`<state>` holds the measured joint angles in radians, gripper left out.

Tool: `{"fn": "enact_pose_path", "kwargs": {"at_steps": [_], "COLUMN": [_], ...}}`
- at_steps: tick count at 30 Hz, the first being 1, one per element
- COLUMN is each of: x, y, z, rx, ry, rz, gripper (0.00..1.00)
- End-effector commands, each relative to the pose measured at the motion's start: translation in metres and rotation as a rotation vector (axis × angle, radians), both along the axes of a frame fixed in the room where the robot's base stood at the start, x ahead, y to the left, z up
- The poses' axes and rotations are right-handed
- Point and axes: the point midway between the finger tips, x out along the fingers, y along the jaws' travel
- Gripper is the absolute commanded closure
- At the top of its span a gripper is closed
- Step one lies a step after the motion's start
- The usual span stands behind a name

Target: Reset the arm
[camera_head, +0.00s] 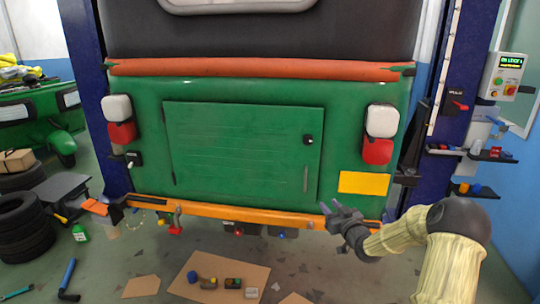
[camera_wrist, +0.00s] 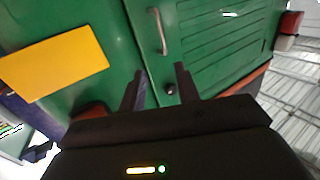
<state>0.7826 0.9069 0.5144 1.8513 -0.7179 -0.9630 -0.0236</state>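My gripper (camera_head: 342,213) is at the lower right of the head view, in front of the orange bumper bar of the green rickshaw (camera_head: 150,180). My arm comes in from the right, bent, with a pale ribbed cover. In the wrist view the two dark fingers of my gripper (camera_wrist: 160,85) stand apart with nothing between them. Beyond them is the green rear panel with its hatch (camera_wrist: 205,40) and a grey handle (camera_wrist: 158,30). A yellow plate (camera_wrist: 55,65) is at the left of that view.
Blue lift posts (camera_head: 85,80) flank the rickshaw. A control box (camera_head: 503,76) and small shelves (camera_head: 480,187) are at the right. Cardboard (camera_head: 218,290) with small parts lies on the floor below. Tyres (camera_head: 24,228) and a dark stand (camera_head: 60,188) are at the left.

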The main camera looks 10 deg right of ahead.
Motion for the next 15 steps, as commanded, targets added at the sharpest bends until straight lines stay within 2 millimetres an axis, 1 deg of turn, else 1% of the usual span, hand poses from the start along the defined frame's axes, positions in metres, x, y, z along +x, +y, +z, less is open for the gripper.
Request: {"fn": "enact_pose_path", "kwargs": {"at_steps": [2,5,8,9,11,14,15], "x": [-0.002,-0.01,-0.028,-0.038,-0.056,-0.09,-0.105], "y": [0.013,0.036,0.062,0.071,0.083,0.099,0.104], "z": [0.002,0.0,-0.004,-0.005,-0.006,-0.006,-0.005], "rx": [-0.017,-0.054,-0.102,-0.123,-0.149,-0.186,-0.197], "ry": [0.045,0.154,0.302,0.366,0.458,0.602,0.659], "rz": [0.01,0.021,0.021,0.017,0.007,-0.016,-0.028], "gripper": [0.68,0.68,0.68,0.68,0.68,0.68,0.68]}}
